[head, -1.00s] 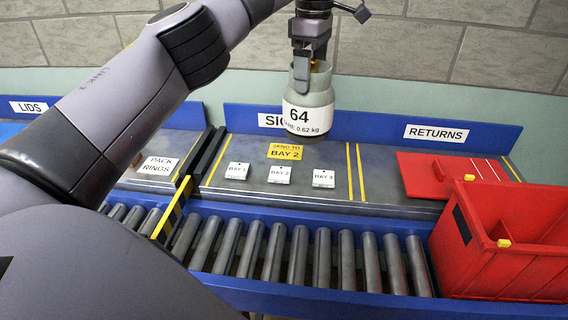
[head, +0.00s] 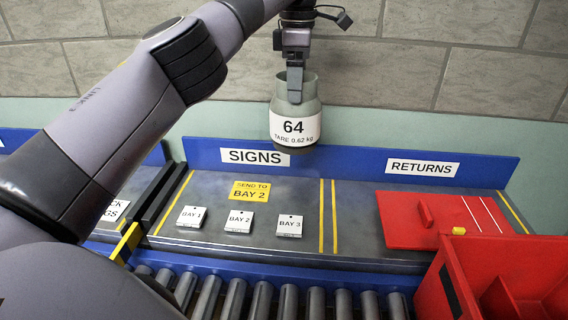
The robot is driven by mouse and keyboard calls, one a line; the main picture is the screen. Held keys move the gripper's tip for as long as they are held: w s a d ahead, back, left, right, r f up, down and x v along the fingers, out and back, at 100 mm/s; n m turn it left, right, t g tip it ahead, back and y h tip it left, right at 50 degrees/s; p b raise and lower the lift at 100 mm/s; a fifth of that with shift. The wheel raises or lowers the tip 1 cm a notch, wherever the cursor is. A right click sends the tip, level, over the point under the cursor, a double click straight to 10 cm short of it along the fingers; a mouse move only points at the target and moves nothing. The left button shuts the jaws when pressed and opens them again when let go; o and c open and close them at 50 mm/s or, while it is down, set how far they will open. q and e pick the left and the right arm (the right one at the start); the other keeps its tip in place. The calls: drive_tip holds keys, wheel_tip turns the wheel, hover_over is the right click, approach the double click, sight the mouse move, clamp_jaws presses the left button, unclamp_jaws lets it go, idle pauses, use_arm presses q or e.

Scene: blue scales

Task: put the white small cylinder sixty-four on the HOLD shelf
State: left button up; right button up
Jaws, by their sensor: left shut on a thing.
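The small cylinder (head: 295,147) marked 64 is a pale grey-green gas bottle with a collar on top, a dark base and a white band reading "64, TARE 0.62 kg". My left gripper (head: 295,88) is shut on its collar from above and holds it upright in the air, in front of the wall and the blue backboard. The fingertips are partly hidden inside the collar. A HOLD shelf does not show in this view. My right gripper is not in view.
Below is a grey bench with a blue backboard (head: 350,163) labelled SIGNS and RETURNS. On it lie small BAY tags (head: 239,221), a yellow "SEND TO BAY 2" card (head: 249,191) and a red lid (head: 420,222). A red crate (head: 470,262) and rollers (head: 260,300) are in front.

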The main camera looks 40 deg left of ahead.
sight(295, 129)
use_arm(q)
wheel_tip(295, 129, down, 11)
drive_tip(key=b, duration=0.3)
drive_tip(key=shift+f, duration=2.9)
drive_tip(key=o, duration=1.7)
